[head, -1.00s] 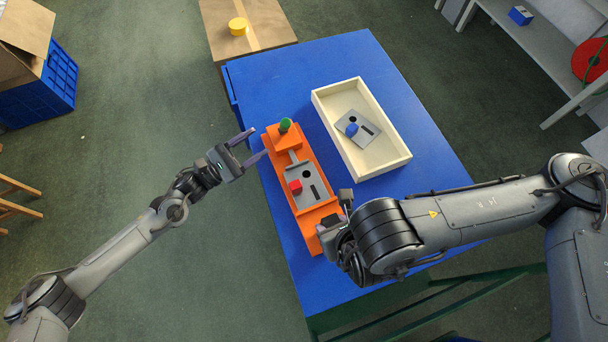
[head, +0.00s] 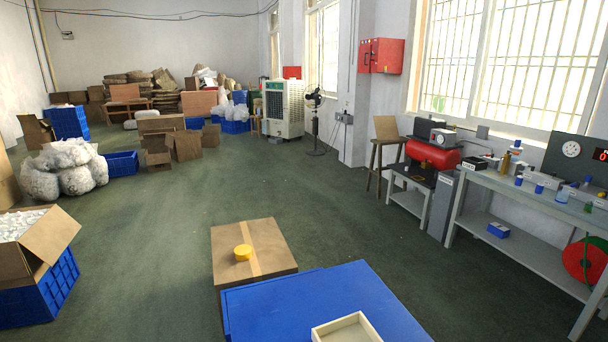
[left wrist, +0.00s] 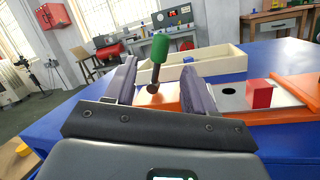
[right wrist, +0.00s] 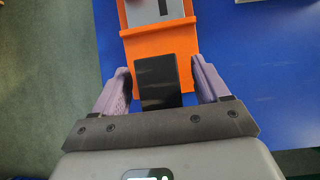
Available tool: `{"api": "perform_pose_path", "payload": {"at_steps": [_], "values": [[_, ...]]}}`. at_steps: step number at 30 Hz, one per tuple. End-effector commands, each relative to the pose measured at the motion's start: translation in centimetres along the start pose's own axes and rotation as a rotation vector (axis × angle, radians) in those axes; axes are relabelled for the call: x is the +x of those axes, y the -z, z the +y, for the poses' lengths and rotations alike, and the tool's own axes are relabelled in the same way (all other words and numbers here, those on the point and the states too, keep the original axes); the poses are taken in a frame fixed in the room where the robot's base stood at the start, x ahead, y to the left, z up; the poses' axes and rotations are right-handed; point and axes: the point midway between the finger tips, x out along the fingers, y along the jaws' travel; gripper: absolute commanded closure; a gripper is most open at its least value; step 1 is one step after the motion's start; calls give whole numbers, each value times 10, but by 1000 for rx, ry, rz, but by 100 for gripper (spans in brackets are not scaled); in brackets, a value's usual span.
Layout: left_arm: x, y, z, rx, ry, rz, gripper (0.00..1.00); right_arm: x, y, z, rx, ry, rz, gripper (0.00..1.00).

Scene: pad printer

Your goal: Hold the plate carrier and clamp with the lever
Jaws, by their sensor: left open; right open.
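The lever's green knob (left wrist: 160,46) stands on a dark stem between the fingers of my left gripper (left wrist: 159,68), which is open. Contact with the knob cannot be told. The stem rises from the orange fixture (left wrist: 292,84), which carries a grey plate (left wrist: 232,102) with a dark hole and a red block (left wrist: 260,94). In the right wrist view, my right gripper (right wrist: 160,70) is open, its fingers on either side of a black block (right wrist: 158,80) at the fixture's near end. The grey plate (right wrist: 152,12) shows at the top. Both grippers are outside the head view.
A cream tray (left wrist: 205,67) stands behind the fixture on the blue table (head: 300,298); its corner (head: 350,330) shows in the head view. A brown box (head: 275,250) with a yellow round object (head: 243,252) stands beyond the table. A grey bench (head: 520,205) is at right.

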Motion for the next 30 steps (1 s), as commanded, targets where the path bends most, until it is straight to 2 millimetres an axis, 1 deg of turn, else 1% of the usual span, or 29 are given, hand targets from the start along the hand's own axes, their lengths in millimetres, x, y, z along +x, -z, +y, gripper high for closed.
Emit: {"api": "perform_pose_path", "payload": {"at_steps": [5, 11, 24, 30], "values": [[0, 0, 0, 0, 0, 0, 46, -3, -3, 0, -1, 0, -4, 25], [0, 0, 0, 0, 0, 0, 46, -16, -12, 0, -4, -1, -5, 25], [0, 0, 0, 0, 0, 0, 46, -68, -43, 0, -1, 1, -4, 25], [0, 0, 0, 0, 0, 0, 46, -82, -50, 0, -1, 0, -1, 25]]}}
